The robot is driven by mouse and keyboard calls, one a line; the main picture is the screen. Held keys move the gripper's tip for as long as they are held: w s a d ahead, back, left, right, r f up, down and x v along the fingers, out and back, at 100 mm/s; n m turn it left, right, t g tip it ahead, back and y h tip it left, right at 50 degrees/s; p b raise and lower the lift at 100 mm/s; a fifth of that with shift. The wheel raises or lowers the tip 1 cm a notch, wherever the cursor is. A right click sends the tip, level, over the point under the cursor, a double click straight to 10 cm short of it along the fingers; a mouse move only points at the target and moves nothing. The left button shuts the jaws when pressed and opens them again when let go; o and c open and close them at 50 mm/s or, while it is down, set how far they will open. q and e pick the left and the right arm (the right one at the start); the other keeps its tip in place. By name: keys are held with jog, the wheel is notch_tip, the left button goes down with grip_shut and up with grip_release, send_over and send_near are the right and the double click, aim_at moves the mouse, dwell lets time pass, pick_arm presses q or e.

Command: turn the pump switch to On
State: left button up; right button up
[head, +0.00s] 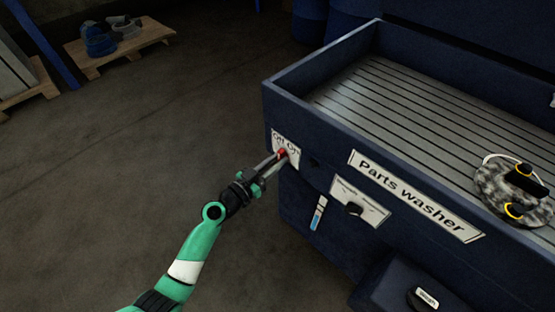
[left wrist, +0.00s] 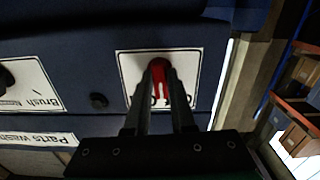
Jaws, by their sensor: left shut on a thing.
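The pump switch is a red knob (head: 282,154) on a white Off/On plate (head: 292,148) at the left end of the blue parts washer's front. My left gripper (head: 277,158) reaches it from the lower left and is shut on the red knob. In the left wrist view the red knob (left wrist: 160,74) sits between the two fingers (left wrist: 160,85) against the white plate (left wrist: 190,68). The fingers cover part of the plate's lettering, and I cannot tell exactly which way the knob points. My right gripper is in neither view.
The parts washer (head: 330,147) has a slatted basin (head: 400,110) with a grey round part (head: 490,185) at right. Open floor (head: 130,180) lies left.

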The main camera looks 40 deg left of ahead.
pick_arm(q)
jog(key=m, duration=0.9)
jog(key=shift+d+f+m, duration=0.1)
jog(key=shift+d+m, duration=0.05)
jog(key=shift+m, duration=0.15)
jog(key=o, duration=1.6)
jog(key=shift+c, duration=0.2)
jog(key=s, duration=0.7)
jog(key=shift+a, duration=0.2)
